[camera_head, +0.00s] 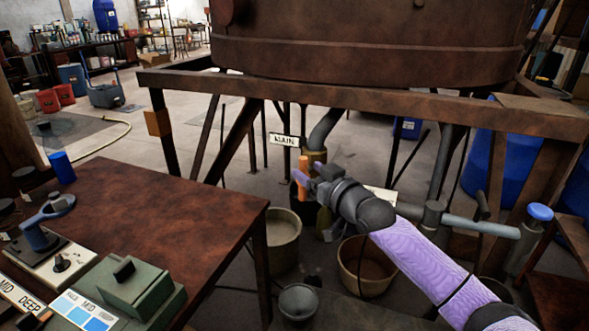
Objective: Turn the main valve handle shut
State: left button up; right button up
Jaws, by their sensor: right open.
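The main valve handle (303,178) is an orange upright bar under the rusty vat, just below a white tag reading MAIN (284,140). My right arm, with a purple sleeve, reaches in from the lower right. My right gripper (302,171) is open with its fingertips at the handle. One finger shows across or beside the bar; I cannot tell whether they touch. The wrist hides part of the pipe and valve body behind it. My left gripper is not in view.
A rusty beam (360,97) on legs runs under the vat (370,50). Buckets (283,236) stand on the floor below the valve. A brown table (150,215) with a green box (130,287) fills the lower left. A grey pipe with a blue knob (540,212) lies right of my arm.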

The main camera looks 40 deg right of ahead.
aim_at(306, 170)
jog(key=w, duration=0.1)
jog(key=w+b, duration=0.1)
jog(key=w, duration=0.1)
jog(key=shift+w+d+f, duration=0.15)
jog(key=shift+w+d, duration=0.05)
jog(key=shift+w, duration=0.1)
jog(key=shift+w+b, duration=0.4)
jog(key=shift+w, duration=0.05)
grip_shut()
